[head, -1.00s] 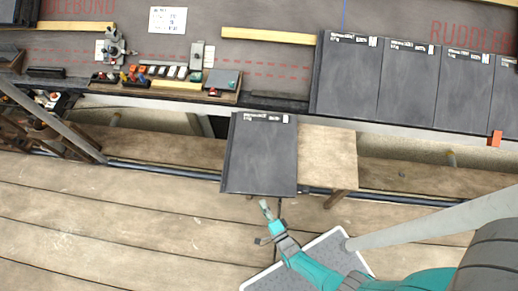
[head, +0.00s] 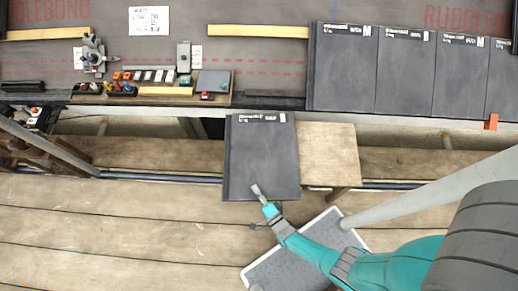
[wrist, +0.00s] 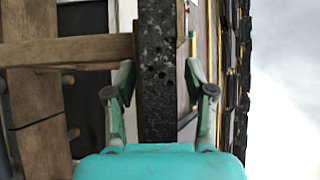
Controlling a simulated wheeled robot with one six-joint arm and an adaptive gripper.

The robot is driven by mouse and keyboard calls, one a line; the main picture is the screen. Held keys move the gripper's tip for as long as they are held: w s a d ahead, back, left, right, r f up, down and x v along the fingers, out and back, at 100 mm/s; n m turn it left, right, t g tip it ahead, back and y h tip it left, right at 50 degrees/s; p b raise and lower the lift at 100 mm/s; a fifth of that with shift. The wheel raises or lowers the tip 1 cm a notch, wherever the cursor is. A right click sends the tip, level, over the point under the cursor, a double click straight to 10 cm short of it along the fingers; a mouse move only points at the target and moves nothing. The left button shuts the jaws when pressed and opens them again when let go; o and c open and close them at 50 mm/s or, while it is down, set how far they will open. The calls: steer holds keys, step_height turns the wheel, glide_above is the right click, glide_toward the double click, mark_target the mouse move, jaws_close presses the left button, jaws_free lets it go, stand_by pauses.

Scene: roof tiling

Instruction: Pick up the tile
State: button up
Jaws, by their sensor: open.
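A dark grey tile (head: 262,160) with a white printed label along its far edge lies on a wooden board at the middle of the head view. My gripper (head: 256,190) is at the tile's near edge, overlapping it in the head view. In the wrist view the tile's dark speckled edge (wrist: 157,50) runs between the two fingers of my open gripper (wrist: 160,85). A gap shows on each side, so the fingers appear apart from the tile.
Several dark tiles (head: 342,70) are laid on the roof at the right. A tool board (head: 150,90) with small items is at the left. A bare part of the wooden board (head: 330,155) is right of the tile. A grey pole (head: 430,195) crosses the lower right.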

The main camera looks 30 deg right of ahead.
jaws_close()
steer(key=shift+r, duration=0.15)
step_height(320, 180, up, 18)
stand_by(1.1)
